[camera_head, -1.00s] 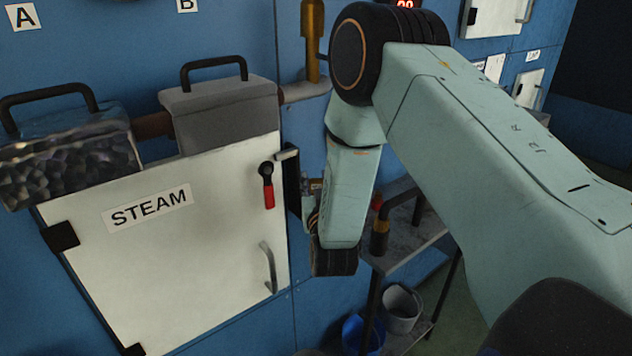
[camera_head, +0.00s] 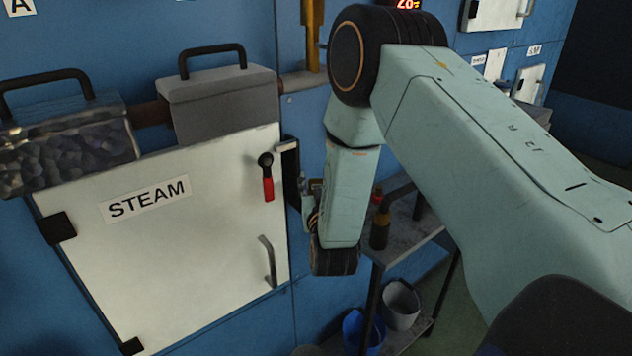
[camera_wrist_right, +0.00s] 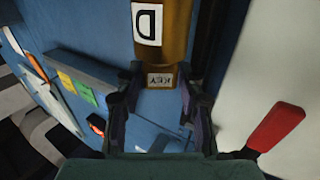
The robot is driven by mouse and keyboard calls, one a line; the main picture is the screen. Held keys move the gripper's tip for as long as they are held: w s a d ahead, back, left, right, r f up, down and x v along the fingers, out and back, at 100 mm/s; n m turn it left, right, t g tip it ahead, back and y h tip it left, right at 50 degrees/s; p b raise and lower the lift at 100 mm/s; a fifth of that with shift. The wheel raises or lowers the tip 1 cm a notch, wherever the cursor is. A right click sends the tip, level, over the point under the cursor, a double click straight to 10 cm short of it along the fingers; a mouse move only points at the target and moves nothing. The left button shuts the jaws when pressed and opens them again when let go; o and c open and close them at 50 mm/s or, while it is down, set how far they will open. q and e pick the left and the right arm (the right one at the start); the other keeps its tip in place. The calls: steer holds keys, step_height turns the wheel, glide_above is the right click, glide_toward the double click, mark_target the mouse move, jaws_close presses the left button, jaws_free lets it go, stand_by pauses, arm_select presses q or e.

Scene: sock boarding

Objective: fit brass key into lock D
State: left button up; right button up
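The brass key (camera_wrist_right: 160,80), with a label reading KEY, sits between the two fingers of my right gripper (camera_wrist_right: 160,90), which look closed on its sides in the right wrist view. Just beyond it in that view is a wider brass cylinder with a D label (camera_wrist_right: 148,24). The key and cylinder look in line; I cannot tell whether they touch or how far one is inside the other. In the head view my right gripper (camera_head: 308,195) is partly hidden behind my forearm, right of the steam door. My left gripper is not in view.
The white STEAM door (camera_head: 200,245) has a red lever (camera_head: 267,180), also close on the right in the wrist view (camera_wrist_right: 275,127). A brass post (camera_head: 312,35) stands above a ledge. A shelf with a bottle (camera_head: 380,225) and buckets (camera_head: 400,305) is behind my arm.

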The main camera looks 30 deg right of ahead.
steer(key=o, duration=0.3)
steer(key=shift+s, duration=0.1)
steer(key=v, duration=1.2)
stand_by(0.3)
